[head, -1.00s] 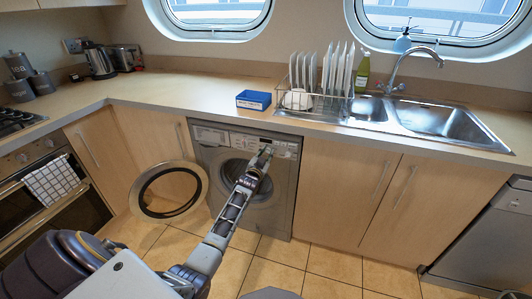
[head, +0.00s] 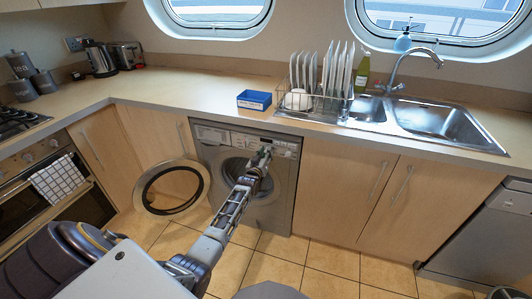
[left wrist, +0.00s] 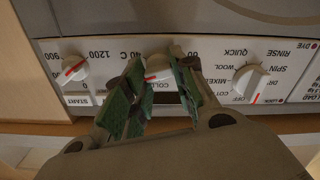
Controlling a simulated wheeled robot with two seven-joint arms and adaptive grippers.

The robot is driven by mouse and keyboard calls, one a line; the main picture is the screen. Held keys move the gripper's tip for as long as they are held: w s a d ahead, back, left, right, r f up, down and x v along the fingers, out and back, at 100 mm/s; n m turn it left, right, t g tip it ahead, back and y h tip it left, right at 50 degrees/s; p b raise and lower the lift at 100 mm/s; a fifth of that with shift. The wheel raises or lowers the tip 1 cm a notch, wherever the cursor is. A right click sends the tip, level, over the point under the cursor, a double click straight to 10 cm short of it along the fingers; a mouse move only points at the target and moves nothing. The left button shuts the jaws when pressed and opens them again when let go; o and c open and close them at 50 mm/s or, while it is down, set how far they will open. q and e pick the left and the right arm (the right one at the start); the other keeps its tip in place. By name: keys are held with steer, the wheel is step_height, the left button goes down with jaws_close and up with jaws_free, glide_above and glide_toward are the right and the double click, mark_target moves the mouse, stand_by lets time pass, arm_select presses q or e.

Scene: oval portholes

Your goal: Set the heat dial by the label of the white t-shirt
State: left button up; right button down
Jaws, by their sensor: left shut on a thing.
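The washing machine (head: 283,190) stands under the counter with its round door swung open to the left. In the left wrist view its white panel appears upside down, with three white dials with red pointer lines. My left gripper (head: 264,152) is at this panel, shut on the middle dial (left wrist: 157,67), the heat dial, beside the marks "40 C" and "COLD". The green-padded fingers (left wrist: 155,80) cover part of this dial and its marks. The dial's red line shows between the fingers, toward the lower left. No white t-shirt or label shows. My right gripper is not in view.
The spin-speed dial (left wrist: 75,68) and the programme dial (left wrist: 251,82) flank the held one. The open door (head: 172,188) is left of my arm. A blue box (head: 254,100) and a dish rack (head: 313,104) stand on the counter above.

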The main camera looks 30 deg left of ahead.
arm_select(q)
steer(key=shift+f+n, duration=0.2)
steer(key=shift+n, duration=1.1)
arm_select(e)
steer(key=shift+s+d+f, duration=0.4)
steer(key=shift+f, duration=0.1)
arm_select(q)
steer(key=o, duration=1)
steer(key=shift+r, duration=0.1)
steer(key=shift+v, duration=6)
